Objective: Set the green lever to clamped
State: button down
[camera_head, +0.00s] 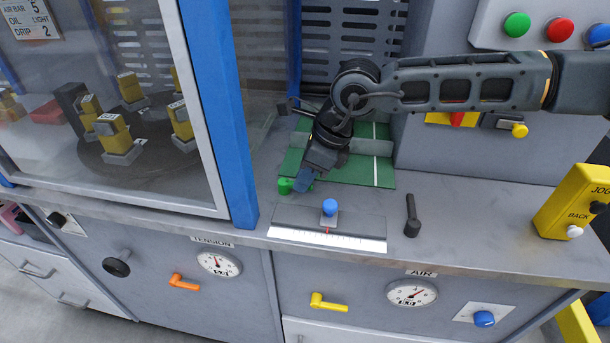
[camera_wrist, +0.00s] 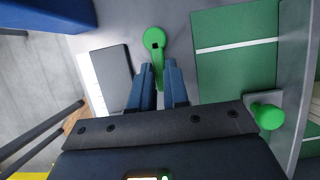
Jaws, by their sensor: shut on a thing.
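The green lever (camera_head: 284,186) is on the grey bench top beside the green pad, near the blue post. In the wrist view the green lever (camera_wrist: 154,40) has a round pivot end with a dark mark, and its arm runs down between my fingers. My gripper (camera_head: 303,182) reaches down to the bench top over the pad's near left corner. In the wrist view my gripper (camera_wrist: 160,75) has its two blue fingers on either side of the lever arm, shut on it. The far part of the arm is hidden by my gripper.
The green pad (camera_head: 370,172) with white lines lies right of the lever. A green knob (camera_wrist: 268,115) shows in the wrist view. A scale plate with a blue knob (camera_head: 329,207) and a black handle (camera_head: 411,215) are nearby. The blue post (camera_head: 222,110) stands close on the left.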

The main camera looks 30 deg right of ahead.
jog(key=c, duration=1.1)
grip_release()
jog(key=shift+b+v, duration=0.6)
jog(key=shift+v, duration=3.3)
